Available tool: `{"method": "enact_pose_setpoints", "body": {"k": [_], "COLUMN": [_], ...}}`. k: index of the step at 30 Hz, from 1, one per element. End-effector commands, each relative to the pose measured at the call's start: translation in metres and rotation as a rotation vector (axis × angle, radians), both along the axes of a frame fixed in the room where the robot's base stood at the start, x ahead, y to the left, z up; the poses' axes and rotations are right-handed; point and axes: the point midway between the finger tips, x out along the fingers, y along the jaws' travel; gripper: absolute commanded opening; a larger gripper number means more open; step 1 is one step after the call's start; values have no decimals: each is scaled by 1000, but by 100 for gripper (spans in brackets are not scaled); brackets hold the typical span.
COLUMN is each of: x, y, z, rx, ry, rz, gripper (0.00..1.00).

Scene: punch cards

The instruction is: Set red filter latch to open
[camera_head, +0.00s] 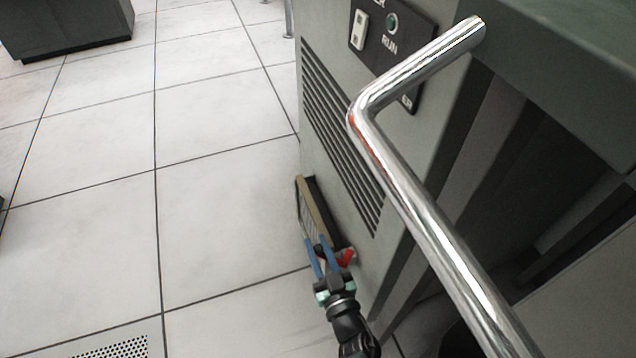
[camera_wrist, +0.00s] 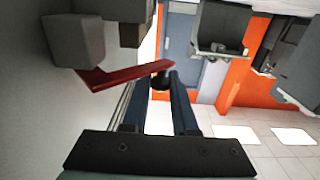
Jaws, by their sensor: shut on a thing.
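The red filter latch (camera_head: 346,257) is low on the side of the grey cabinet (camera_head: 330,160), partly covered by my gripper. In the wrist view the latch (camera_wrist: 125,76) is a flat red bar. It runs from beside the grey blocks at upper left to a dark knob (camera_wrist: 160,82) at its free end. My gripper (camera_head: 318,246) has its two blue fingers on either side of this dark knob. In the wrist view my gripper (camera_wrist: 160,84) is shut on the knob at the fingertips. A tan-edged filter panel (camera_head: 317,208) stands out from the cabinet just above the gripper.
A bright metal rail (camera_head: 430,230) crosses the head view in front of the cabinet. Above are a vent grille (camera_head: 340,135) and a dark switch panel (camera_head: 392,45). The tiled floor (camera_head: 220,200) at left is clear, with a dark unit (camera_head: 65,30) at far left.

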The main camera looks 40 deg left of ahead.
Motion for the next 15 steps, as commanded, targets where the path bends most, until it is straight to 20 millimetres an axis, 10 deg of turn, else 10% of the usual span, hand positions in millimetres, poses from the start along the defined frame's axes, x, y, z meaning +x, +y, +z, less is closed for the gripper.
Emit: {"method": "enact_pose_setpoints", "body": {"k": [8,9,15], "x": [0,0,0], "y": [1,1,1], "z": [0,0,0], "rx": [-1,-1,-1], "ry": [-1,-1,-1], "rz": [2,2,1], "gripper": [0,34,55]}}
